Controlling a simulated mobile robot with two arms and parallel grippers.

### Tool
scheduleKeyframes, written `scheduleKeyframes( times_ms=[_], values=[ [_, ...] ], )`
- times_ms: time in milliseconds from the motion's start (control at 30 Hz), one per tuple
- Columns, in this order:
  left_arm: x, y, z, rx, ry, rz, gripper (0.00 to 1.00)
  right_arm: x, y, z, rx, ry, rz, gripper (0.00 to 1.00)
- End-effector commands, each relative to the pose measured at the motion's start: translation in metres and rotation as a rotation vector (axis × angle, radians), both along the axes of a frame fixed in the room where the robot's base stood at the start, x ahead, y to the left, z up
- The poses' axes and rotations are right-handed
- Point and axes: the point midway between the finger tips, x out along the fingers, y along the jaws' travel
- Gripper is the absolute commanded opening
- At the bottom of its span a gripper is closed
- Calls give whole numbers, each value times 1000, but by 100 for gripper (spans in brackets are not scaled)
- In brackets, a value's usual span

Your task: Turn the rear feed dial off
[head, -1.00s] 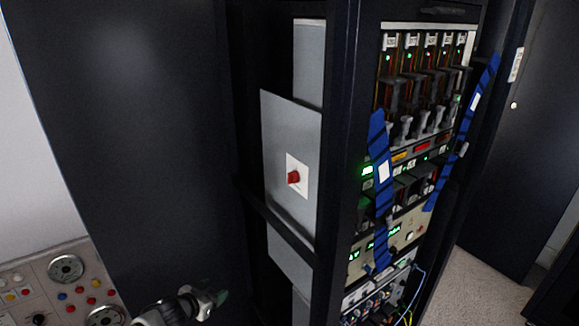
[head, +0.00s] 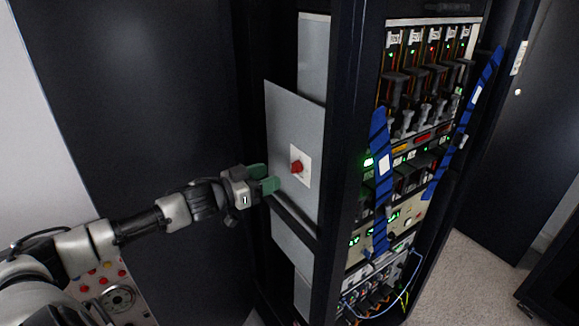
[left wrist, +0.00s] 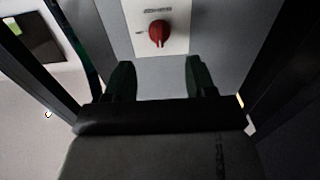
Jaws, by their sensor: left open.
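The rear feed dial is a red knob (head: 297,167) on a white plate (head: 304,178), fixed to a grey panel (head: 290,125) in the side of the dark rack. It also shows in the left wrist view as a red knob (left wrist: 159,33) at the top centre, with small unreadable labels above and left of it. My left gripper (head: 266,178) has green fingertips and is open and empty. It is just left of the dial, apart from it. In the left wrist view its two fingers (left wrist: 160,78) are spread below the knob. My right gripper is not in view.
The rack's dark upright (head: 342,140) stands right of the panel, and a dark crossbar (head: 292,220) runs below the dial. Equipment with blue straps (head: 380,170) fills the rack front. A control console (head: 118,298) is at lower left, behind my arm.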

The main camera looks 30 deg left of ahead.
Motion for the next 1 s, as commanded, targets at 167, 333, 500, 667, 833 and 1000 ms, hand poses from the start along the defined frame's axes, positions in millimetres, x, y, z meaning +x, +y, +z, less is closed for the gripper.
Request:
scheduleKeyframes(
  times_ms=[167,333,500,667,833,1000],
  values=[
    [20,-9,5,0,-5,-1,56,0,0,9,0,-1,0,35],
    [40,-17,5,-1,-4,-1,56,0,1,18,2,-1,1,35],
    [56,-23,3,0,-2,0,56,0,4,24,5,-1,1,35],
    [64,-27,2,1,-1,-1,56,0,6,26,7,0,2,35],
    [65,-28,0,2,0,-1,56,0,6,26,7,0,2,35],
    [65,-28,0,2,0,-1,51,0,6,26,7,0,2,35]
  ],
)
